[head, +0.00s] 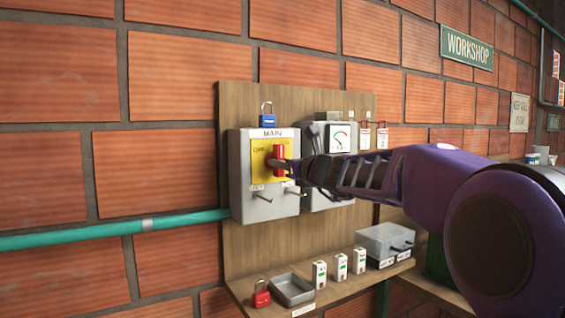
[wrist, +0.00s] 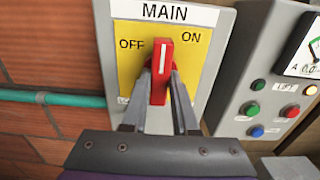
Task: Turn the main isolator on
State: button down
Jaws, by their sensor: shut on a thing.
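The main isolator is a grey box with a yellow plate (head: 259,157) and a "MAIN" label, on a wooden board on the brick wall. In the wrist view its plate (wrist: 133,71) reads OFF at the left and ON at the right. Its red handle (wrist: 162,60) stands nearly upright, its white line pointing up between the two words. My gripper (wrist: 160,78) is shut on the red handle, one finger on each side. The handle also shows in the head view (head: 279,155), with my gripper (head: 283,166) at it from the right. The fingers hide part of the plate's lower half.
A grey box (wrist: 270,85) with a meter, coloured buttons and lamps stands close at the right. A blue padlock (head: 267,116) is above the isolator. The shelf below holds a red padlock (head: 261,294), a grey tray (head: 292,290) and small white blocks (head: 341,267).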

dwell(0.4)
jog(key=c, duration=0.7)
grip_release()
